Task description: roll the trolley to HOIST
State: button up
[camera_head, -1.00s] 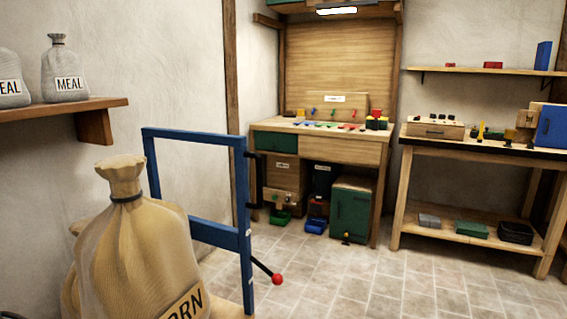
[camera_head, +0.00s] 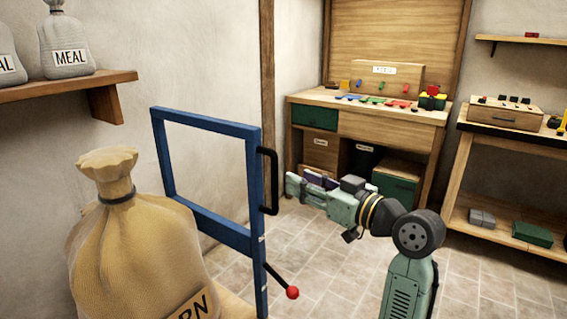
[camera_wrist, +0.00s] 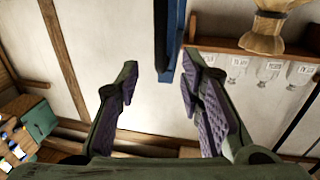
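The trolley has a blue upright frame (camera_head: 256,180) at left centre in the head view. A black handle (camera_head: 272,182) is on its right post, and a lever with a red knob (camera_head: 292,292) is below. A tan sack (camera_head: 140,240) lettered "RN" stands at the trolley. My gripper (camera_head: 297,184) is open just right of the handle. In the wrist view the fingers (camera_wrist: 160,62) are apart and empty, with the black handle (camera_wrist: 160,35) and blue post (camera_wrist: 174,45) showing ahead between the tips. No HOIST sign is seen.
A shelf (camera_head: 60,85) with grey MEAL sacks is on the left wall. A wooden workbench (camera_head: 365,122) with small coloured parts stands behind my gripper. Another bench (camera_head: 480,190) is at right. Tiled floor (camera_head: 325,280) is clear right of the trolley.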

aim_at(277, 169)
jog(key=p+x, duration=0.2)
jog(key=x, duration=0.7)
jog(key=shift+w+a, duration=0.1)
jog(key=shift+a, duration=0.1)
grip_shut()
dwell(0.5)
